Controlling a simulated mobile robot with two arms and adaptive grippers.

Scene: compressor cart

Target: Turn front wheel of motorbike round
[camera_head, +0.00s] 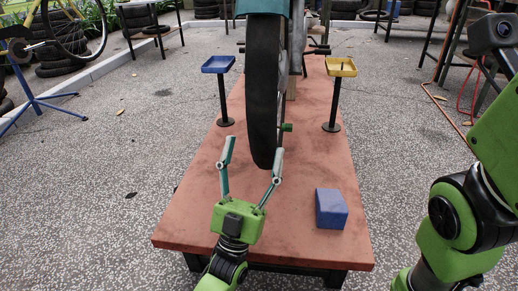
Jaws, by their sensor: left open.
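The motorbike's front wheel (264,95) hangs upright over the red platform, with its black tyre facing me. Part of a teal fender (262,6) covers its top. A small green piece (287,127) shows at the wheel's right side. My left gripper (252,146) is open, its two fingers pointing up toward the wheel's lower end. The fingers are spread to either side of the tyre's bottom in the picture; I cannot tell whether they touch it. My right arm (460,210) shows at the right edge, but its gripper is out of view.
The red platform (185,205) carries a blue block (331,208) at front right. A blue tray (218,64) and a yellow tray (341,66) stand on black posts either side of the wheel. A blue stand (38,101) is at left. Grey ground around is mostly clear.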

